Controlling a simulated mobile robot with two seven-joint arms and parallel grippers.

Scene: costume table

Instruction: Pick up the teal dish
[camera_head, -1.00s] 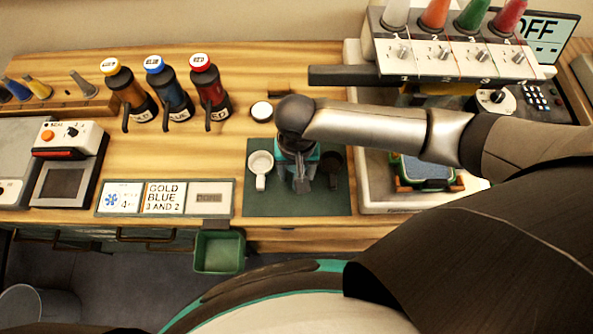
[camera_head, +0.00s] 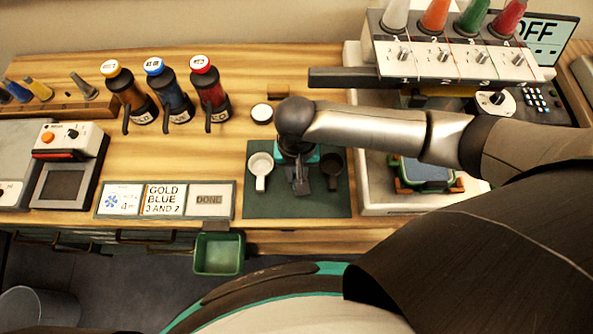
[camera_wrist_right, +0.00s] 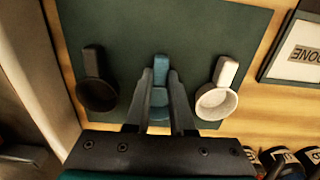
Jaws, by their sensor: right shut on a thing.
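The teal dish (camera_wrist_right: 159,98) shows in the right wrist view between a dark dish and a white dish, over the dark green mat. My right gripper (camera_wrist_right: 159,76) is shut on its handle, one finger on each side. The fingers hide part of the dish's bowl. I cannot tell whether the dish touches the mat. In the head view my right gripper (camera_head: 300,186) points down at the mat's middle, and my arm hides most of the dish. My left gripper is in neither view.
The white dish (camera_head: 261,165) and the dark dish (camera_head: 332,163) stand close on either side on the green mat (camera_head: 262,204). A round white-topped item (camera_head: 262,113) is behind. Several bottles (camera_head: 170,90) stand left; a green bin (camera_head: 219,254) is at the front edge.

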